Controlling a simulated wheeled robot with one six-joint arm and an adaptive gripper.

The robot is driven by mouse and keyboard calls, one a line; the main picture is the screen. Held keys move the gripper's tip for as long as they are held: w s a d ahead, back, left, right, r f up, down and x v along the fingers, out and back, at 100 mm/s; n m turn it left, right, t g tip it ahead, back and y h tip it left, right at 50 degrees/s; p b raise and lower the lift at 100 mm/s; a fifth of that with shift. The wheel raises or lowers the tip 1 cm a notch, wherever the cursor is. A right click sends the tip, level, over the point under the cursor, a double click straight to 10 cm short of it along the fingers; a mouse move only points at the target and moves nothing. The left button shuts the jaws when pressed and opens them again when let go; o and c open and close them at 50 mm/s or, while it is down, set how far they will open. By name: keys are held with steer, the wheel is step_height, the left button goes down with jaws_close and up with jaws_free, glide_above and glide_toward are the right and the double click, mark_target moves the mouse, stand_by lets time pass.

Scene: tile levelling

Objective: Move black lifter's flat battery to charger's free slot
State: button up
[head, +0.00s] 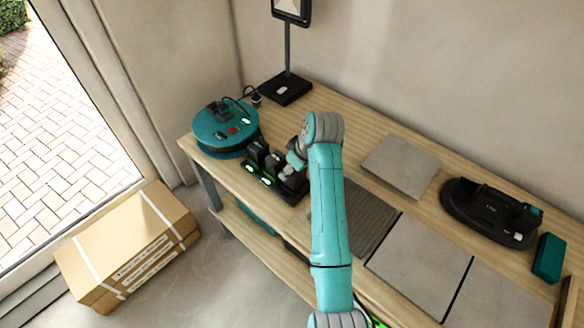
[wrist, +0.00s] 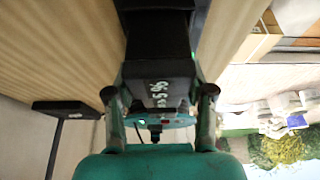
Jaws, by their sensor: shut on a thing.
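My gripper (head: 292,160) is over the right part of the black charger (head: 292,193) on the bench. In the wrist view my gripper (wrist: 159,98) is shut on a black battery (wrist: 158,92) with white markings. Other dark batteries (head: 256,152) with green lights stand in the charger, left of my gripper. My arm and gripper hide part of the charger, and I cannot tell whether the held battery is seated in a slot. The black lifter (head: 488,212) lies on the right part of the bench, apart from my gripper.
A round teal device (head: 222,128) stands left of the charger. A black stand (head: 288,88) is behind. Grey tiles (head: 402,165) lie between charger and lifter. A teal block (head: 548,257) is at the right. A cardboard box (head: 128,245) is on the floor.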

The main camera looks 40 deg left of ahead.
steer(key=shift+f, duration=0.75)
stand_by(0.9)
steer(key=o, duration=1.2)
steer(key=shift+o, duration=0.2)
steer(key=shift+r, duration=0.1)
steer(key=v, duration=1.2)
